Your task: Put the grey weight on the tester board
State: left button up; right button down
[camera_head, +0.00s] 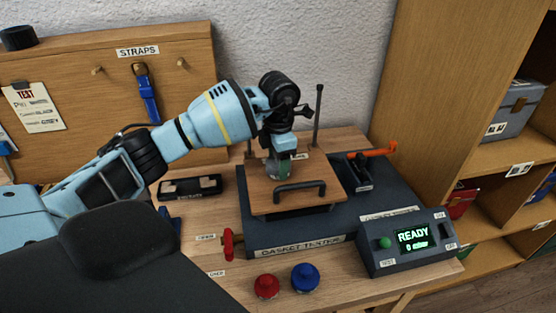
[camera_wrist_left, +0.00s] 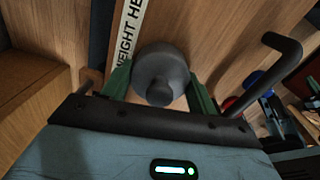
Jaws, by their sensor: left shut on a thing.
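My left gripper (camera_head: 279,166) reaches in from the left and points down over the wooden tester board (camera_head: 322,198) with its black handle. In the left wrist view its green fingers (camera_wrist_left: 160,88) are shut on the grey weight (camera_wrist_left: 161,72), which has a round body and a small knob. A white "WEIGHT HE…" label (camera_wrist_left: 130,35) on the board shows right beside the weight, partly covered. In the head view the gripper mostly hides the weight. I cannot tell whether it touches the board. My right gripper is not in view.
The gasket tester base (camera_head: 300,243) carries the board, with an orange-handled lever (camera_head: 376,153) at right. A READY display box (camera_head: 412,243) stands front right. Red (camera_head: 266,286) and blue (camera_head: 305,277) knobbed pieces lie in front. A black tray (camera_head: 190,187) sits left; shelves stand right.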

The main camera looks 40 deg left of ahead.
pick_arm(q)
jog(key=shift+r, duration=0.15)
jog(key=o, duration=1.7)
jog(key=r, duration=1.2)
jog(key=shift+s+d, duration=0.1)
jog(key=shift+d, duration=0.1)
